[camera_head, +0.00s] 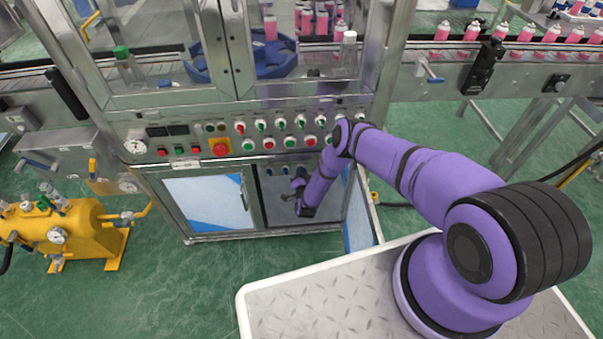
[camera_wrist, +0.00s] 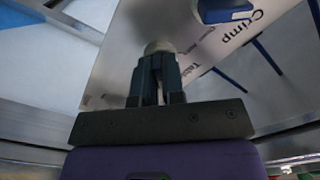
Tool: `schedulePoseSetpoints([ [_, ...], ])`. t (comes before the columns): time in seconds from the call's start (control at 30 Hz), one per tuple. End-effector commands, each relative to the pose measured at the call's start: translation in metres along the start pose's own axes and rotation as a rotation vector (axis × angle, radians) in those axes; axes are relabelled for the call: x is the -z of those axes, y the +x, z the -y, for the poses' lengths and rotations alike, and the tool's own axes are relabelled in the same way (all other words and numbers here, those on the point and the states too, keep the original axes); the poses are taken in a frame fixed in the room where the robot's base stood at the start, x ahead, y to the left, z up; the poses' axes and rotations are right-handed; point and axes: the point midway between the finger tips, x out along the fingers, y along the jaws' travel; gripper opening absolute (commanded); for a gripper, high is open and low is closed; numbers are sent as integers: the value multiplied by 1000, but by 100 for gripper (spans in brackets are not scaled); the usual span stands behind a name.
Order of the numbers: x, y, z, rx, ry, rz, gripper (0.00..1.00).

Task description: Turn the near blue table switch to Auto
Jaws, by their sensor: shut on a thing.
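My gripper (camera_wrist: 158,65) is shut on a switch on the metal panel (camera_wrist: 110,85) in the wrist view. Only a pale round part of this table switch (camera_wrist: 157,47) shows past the fingertips; its handle is hidden, so its setting cannot be read. The partly covered word "Table" is printed beside the fingers, and "Crimp" stands higher up. In the head view my gripper (camera_head: 297,188) is at the opened lower cabinet, in front of its inner panel (camera_head: 272,207). The held switch cannot be made out there.
Another blue switch (camera_wrist: 225,10) with a pale rim is near the top of the wrist view. Above the cabinet, a control row carries several red and green buttons (camera_head: 220,149). An open cabinet door (camera_head: 358,215) stands right of my forearm. A yellow tank (camera_head: 60,235) is at left.

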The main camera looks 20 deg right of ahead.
Motion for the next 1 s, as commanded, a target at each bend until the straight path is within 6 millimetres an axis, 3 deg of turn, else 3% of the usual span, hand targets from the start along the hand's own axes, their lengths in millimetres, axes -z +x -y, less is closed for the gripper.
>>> schedulePoseSetpoints([
  [0.37, 0, 0, 1, 1, -197, 0, 0],
  [1.0, -1, 0, 2, 3, -800, 0, 0],
])
